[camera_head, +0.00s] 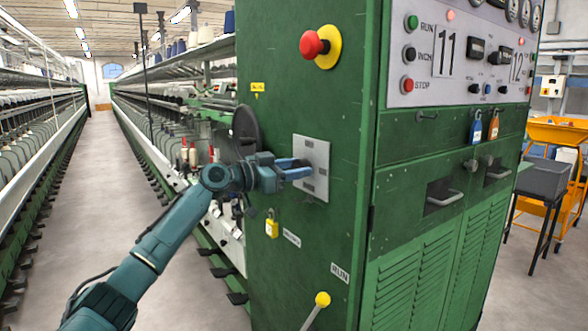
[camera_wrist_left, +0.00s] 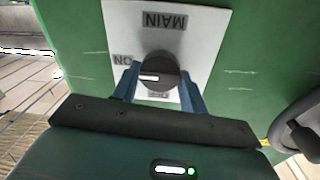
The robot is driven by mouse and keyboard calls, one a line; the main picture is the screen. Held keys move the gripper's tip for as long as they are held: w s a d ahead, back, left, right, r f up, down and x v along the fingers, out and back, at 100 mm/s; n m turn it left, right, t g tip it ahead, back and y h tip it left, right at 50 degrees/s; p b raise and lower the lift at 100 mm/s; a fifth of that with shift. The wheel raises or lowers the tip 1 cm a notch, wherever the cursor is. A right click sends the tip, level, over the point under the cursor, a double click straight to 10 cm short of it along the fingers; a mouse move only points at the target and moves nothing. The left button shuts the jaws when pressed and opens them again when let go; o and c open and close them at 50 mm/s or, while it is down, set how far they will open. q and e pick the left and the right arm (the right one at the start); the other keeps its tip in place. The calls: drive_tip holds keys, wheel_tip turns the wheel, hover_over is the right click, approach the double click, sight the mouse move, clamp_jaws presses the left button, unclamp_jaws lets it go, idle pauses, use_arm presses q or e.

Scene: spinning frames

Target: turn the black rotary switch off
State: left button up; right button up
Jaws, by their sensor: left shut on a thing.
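The black rotary switch (camera_wrist_left: 160,66) sits on a pale square plate (camera_head: 316,157) on the side of the green cabinet. In the left wrist view the plate appears upside down, with MAIN above the knob, ON to its left and a partly hidden label below. A white mark on the knob lies on its left part, towards the ON side. My left gripper (camera_head: 303,169) is at the plate, its blue fingers on either side of the knob and shut on it. In the head view the knob is hidden by the gripper. My right gripper is not in view.
A red emergency button (camera_head: 312,44) is above the plate. A yellow padlock (camera_head: 271,225) hangs below left, and a yellow-knobbed lever (camera_head: 321,300) stands lower down. A dark handwheel (camera_head: 246,130) is just left. The aisle (camera_head: 100,200) on the left is clear.

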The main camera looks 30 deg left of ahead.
use_arm(q)
drive_tip(key=shift+c, duration=1.2)
